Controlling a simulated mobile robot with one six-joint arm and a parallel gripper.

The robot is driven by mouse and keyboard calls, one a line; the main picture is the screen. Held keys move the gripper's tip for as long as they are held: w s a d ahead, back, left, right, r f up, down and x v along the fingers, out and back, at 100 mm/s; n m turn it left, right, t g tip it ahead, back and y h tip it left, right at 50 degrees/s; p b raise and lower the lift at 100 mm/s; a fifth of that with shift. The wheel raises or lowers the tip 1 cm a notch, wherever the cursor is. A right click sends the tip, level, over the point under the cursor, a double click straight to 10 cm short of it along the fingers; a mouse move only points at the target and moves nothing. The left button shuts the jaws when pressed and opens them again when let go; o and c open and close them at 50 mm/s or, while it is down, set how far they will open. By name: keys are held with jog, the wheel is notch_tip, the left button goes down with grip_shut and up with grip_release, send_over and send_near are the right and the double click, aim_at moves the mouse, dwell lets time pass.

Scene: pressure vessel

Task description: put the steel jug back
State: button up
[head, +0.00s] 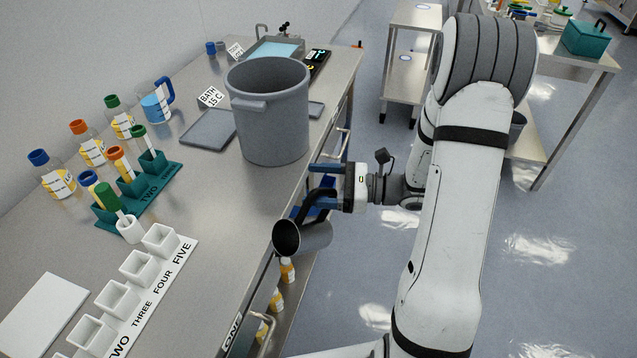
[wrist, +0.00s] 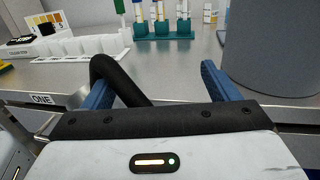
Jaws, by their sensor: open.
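The steel jug (head: 316,236) is a dark grey cup, tilted with its dark mouth facing left, beyond the bench's right edge in the head view. It is just below my gripper (head: 316,188). In the wrist view a black curved handle (wrist: 118,76) lies between the blue fingers of my gripper (wrist: 158,82), close to the left finger. The fingers are apart, with a gap to the right finger. I cannot tell what supports the jug.
A large grey pot (head: 270,125) stands on the bench (head: 205,265) beside my gripper; its wall also shows in the wrist view (wrist: 275,45). A teal tube rack (head: 135,200) and white numbered cups (head: 137,268) stand to the left. Bottles sit on a shelf below.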

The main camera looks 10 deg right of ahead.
grip_shut()
dwell(0.7)
dwell(0.3)
